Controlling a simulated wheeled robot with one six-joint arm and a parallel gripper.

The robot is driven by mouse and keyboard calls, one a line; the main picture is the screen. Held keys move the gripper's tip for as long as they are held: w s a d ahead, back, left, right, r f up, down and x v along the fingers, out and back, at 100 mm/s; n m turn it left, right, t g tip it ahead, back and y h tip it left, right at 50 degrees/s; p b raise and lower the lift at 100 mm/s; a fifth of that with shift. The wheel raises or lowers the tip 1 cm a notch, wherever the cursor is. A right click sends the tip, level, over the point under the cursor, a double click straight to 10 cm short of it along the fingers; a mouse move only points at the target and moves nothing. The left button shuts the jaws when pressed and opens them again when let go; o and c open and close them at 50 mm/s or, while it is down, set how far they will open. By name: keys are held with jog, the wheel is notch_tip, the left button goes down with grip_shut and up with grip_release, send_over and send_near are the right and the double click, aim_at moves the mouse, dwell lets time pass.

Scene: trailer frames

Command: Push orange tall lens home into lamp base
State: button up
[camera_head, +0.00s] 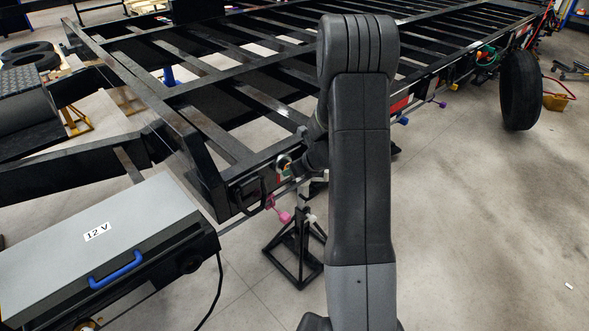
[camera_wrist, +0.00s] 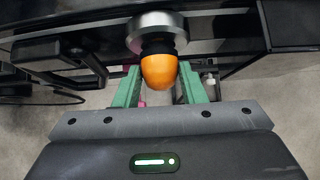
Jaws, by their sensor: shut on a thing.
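The orange tall lens (camera_wrist: 158,72) is a rounded dome in the wrist view, with its dark collar up against the lamp base. The lamp base (camera_wrist: 154,22) is a silver round fitting with a black centre on the black trailer frame. I cannot tell how deep the collar sits. My gripper (camera_wrist: 159,66) has green fingers on both sides of the lens and is shut on it. In the head view my gripper (camera_head: 284,168) is at the frame's near side rail, partly hidden by my arm.
The black trailer frame (camera_head: 195,136) spans the back. A grey box labelled 12 V (camera_head: 140,215) with a blue handle stands at the left. A black stand (camera_head: 293,247) and a pink piece (camera_head: 284,216) are below my gripper. The floor at the right is mostly clear.

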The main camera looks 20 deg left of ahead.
jog(key=shift+w+a, duration=0.2)
jog(key=shift+a, duration=0.2)
jog(key=o, duration=1.1)
jog(key=p+v, duration=0.1)
jog(key=v, duration=1.2)
jog(key=shift+s+d+r, duration=0.2)
jog(key=shift+d+r, duration=0.05)
jog(key=shift+r, duration=0.05)
jog(key=x, duration=1.4)
jog(key=shift+d+b, duration=0.1)
jog(key=shift+b, duration=0.25)
jog(key=shift+r, duration=0.1)
